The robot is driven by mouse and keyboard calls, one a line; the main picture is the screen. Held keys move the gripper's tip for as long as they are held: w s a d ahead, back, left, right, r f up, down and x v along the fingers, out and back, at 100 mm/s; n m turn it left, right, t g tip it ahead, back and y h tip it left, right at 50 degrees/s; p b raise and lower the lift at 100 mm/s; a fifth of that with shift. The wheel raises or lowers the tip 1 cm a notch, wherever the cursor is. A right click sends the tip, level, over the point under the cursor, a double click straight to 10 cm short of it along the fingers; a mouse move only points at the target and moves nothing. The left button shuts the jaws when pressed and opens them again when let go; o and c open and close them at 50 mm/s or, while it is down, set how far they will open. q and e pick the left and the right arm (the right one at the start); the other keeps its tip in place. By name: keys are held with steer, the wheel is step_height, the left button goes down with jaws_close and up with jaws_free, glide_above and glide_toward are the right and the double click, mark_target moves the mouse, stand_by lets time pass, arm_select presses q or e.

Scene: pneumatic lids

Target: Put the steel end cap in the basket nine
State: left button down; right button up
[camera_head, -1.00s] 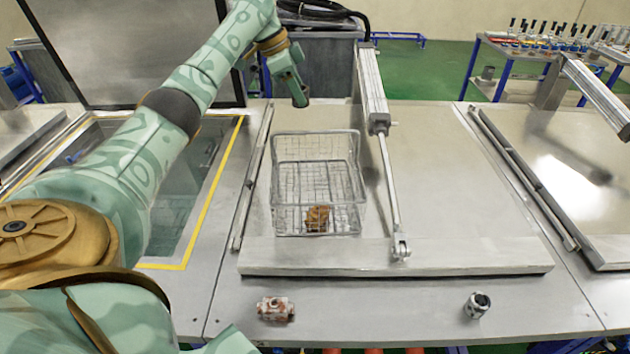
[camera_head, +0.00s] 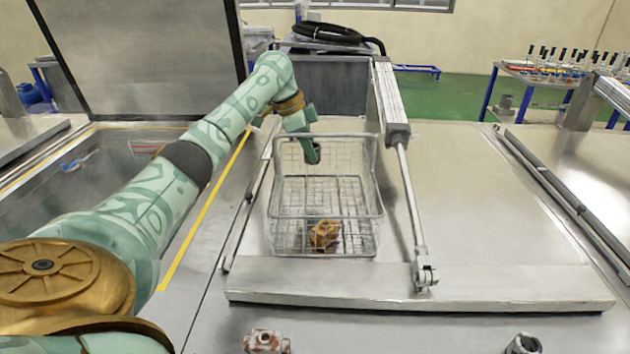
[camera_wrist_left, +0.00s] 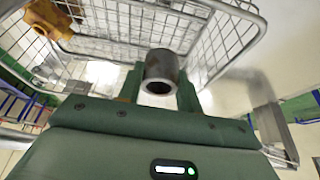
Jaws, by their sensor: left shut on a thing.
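My left gripper (camera_head: 312,148) is shut on a short grey hollow cylinder, the steel end cap (camera_wrist_left: 161,66), seen between the two fingers in the left wrist view. In the head view the cap is hard to make out at the fingers. The wire basket (camera_head: 372,212) stands on the steel lid. My gripper points down at the basket's back part, overlapping its upper mesh; I cannot tell whether the cap is below the rim. The basket's wires also show in the left wrist view (camera_wrist_left: 235,8). My right gripper is not in view.
An orange-brown fitting (camera_head: 324,235) lies in the basket's front; the middle of its floor is clear. A pneumatic cylinder rod (camera_head: 408,200) stands right of the basket. A red-white fitting (camera_head: 266,342) and a grey collar (camera_head: 524,344) lie at the front edge. An open tank is at left.

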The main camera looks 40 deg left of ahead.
arm_select(q)
step_height(320, 180, down, 5)
steer(key=shift+f+b, duration=0.1)
steer(key=shift+b, duration=0.85)
steer(key=shift+w+a, duration=0.1)
steer(key=shift+f+p, duration=0.4)
steer(key=shift+f, duration=0.1)
steer(key=c, duration=0.9)
jaws_free()
